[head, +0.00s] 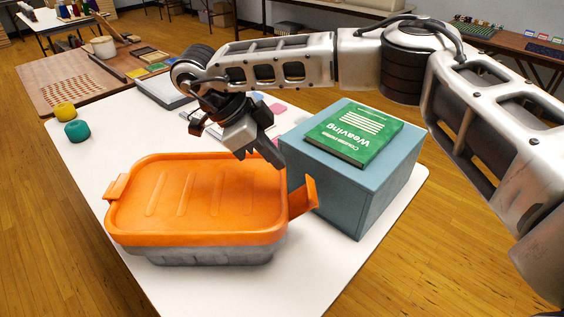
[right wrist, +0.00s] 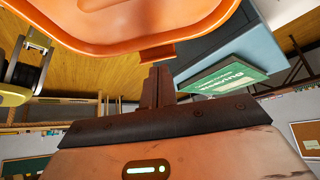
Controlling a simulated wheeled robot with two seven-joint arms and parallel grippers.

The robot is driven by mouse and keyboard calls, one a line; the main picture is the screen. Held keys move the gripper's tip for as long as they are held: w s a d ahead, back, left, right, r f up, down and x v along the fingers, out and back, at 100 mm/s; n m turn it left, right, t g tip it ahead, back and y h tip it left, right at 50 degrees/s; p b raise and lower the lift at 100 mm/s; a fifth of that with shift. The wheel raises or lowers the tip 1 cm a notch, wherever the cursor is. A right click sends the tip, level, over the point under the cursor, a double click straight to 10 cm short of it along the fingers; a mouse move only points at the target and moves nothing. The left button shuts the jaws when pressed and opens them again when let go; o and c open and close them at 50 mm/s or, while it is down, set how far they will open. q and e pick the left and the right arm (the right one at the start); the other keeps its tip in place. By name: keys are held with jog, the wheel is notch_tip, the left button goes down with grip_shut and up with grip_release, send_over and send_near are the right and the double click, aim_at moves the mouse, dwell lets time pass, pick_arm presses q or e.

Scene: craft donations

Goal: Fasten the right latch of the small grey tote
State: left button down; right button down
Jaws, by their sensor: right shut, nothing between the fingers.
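The small grey tote (head: 205,253) stands on the white table with an orange lid (head: 205,203) on it. The lid also shows large in the right wrist view (right wrist: 130,30). The right latch (head: 303,199) is an orange flap that sticks out and up from the lid's right end, swung away from the tote's wall. An orange tab, seemingly this latch (right wrist: 157,53), shows just beyond the fingertips in the right wrist view. The left latch (head: 115,187) juts out at the other end. My right gripper (head: 274,158) is shut and empty, above and behind the right latch. My left gripper is out of view.
A blue-grey box (head: 378,190) with a green weaving book (head: 353,136) on top stands close to the right of the latch. Yellow (head: 65,112) and teal (head: 77,131) yarn balls lie at the table's left. The white table's front (head: 290,285) is clear.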

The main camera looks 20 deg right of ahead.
jog(key=p, duration=0.1)
send_over(297, 198)
jog(key=f, duration=0.6)
jog(key=shift+a, duration=0.3)
jog(key=shift+d+f, duration=0.25)
jog(key=shift+f, duration=0.3)
